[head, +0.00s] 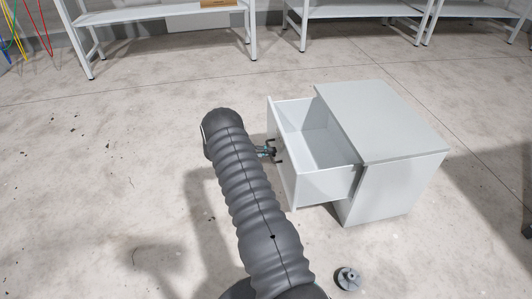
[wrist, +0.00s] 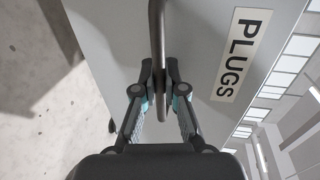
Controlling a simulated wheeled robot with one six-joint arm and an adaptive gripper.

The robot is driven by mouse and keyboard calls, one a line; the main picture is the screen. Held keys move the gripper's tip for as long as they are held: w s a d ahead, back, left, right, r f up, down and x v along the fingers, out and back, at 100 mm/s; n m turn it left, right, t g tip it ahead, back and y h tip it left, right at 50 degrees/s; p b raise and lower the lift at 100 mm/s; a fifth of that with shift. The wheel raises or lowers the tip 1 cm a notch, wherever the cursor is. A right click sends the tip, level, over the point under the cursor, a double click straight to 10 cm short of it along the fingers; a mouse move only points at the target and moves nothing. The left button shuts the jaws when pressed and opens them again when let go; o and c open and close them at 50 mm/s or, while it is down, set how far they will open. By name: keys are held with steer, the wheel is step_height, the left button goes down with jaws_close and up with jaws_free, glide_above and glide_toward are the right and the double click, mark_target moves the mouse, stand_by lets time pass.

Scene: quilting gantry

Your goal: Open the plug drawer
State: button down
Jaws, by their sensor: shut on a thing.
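The plug drawer (head: 315,135) is a light grey box pulled well out of the left side of a small cabinet (head: 405,165). Its inside looks empty in the head view. In the wrist view its front (wrist: 208,25) carries a white label (wrist: 238,55) reading "PLUGS". A dark bar handle (wrist: 157,45) stands out from that front, and it also shows in the head view (head: 278,146). My gripper (wrist: 159,90) is shut on the handle, with a finger on each side of the bar. In the head view my gripper (head: 267,151) is small and partly hidden by my arm.
A small grey round part (head: 348,279) lies on the floor near the cabinet's front. White benches (head: 165,13) stand along the back, one bearing a brown box (head: 218,3). Coloured cables (head: 42,25) hang at the upper left. The floor left of my arm is clear.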

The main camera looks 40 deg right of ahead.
steer(key=shift+w+a, duration=0.1)
steer(key=shift+a, duration=0.05)
steer(key=c, duration=1.2)
jaws_free()
steer(key=shift+a, duration=0.1)
steer(key=v, duration=1.2)
